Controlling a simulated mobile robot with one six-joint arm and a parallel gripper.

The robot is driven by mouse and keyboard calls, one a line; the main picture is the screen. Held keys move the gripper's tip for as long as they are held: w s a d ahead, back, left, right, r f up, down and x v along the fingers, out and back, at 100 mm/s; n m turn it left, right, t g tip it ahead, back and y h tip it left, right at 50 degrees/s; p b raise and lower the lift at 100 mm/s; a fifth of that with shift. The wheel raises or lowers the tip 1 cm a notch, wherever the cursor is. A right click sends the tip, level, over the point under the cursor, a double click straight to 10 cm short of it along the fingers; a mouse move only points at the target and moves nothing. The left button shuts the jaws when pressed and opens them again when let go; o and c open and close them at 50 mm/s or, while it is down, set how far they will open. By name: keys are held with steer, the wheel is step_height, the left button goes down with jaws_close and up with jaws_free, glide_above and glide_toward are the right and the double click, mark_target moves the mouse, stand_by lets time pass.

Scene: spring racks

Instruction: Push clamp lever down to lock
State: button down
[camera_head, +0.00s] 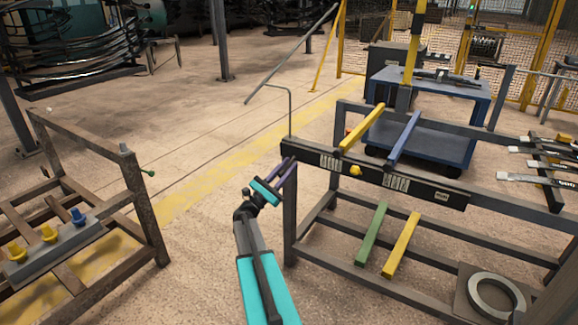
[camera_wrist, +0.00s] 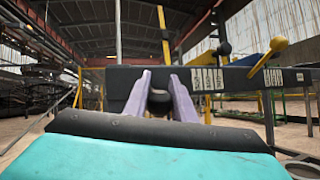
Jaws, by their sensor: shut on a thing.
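My gripper (camera_head: 284,168) is at the left end of the rack's dark front rail (camera_head: 420,188), its two purple fingers pointing at it. In the wrist view the fingers (camera_wrist: 160,82) are closed around a dark round knob (camera_wrist: 159,101) in front of the rail. The knob is hidden in the head view; I cannot tell whether it belongs to the clamp lever. A short yellow lever with a ball end (camera_wrist: 270,56) stands out from the rail further right; its yellow knob (camera_head: 355,170) also shows in the head view.
Yellow (camera_head: 362,128) and blue (camera_head: 405,137) bars lie across the rack top. A thin bent grey rod (camera_head: 290,112) rises at its left end. A brown rack (camera_head: 150,215) with coloured knobs stands left. Open floor lies between the racks. A blue cart (camera_head: 435,145) stands behind.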

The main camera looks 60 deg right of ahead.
steer(key=shift+s+a+f, duration=0.15)
steer(key=shift+f, duration=0.25)
stand_by(0.5)
steer(key=c, duration=1.5)
jaws_free()
steer(key=shift+r, duration=0.15)
steer(key=p+v, duration=0.1)
steer(key=v, duration=1.2)
steer(key=shift+w+a, duration=0.2)
steer(key=shift+a, duration=0.05)
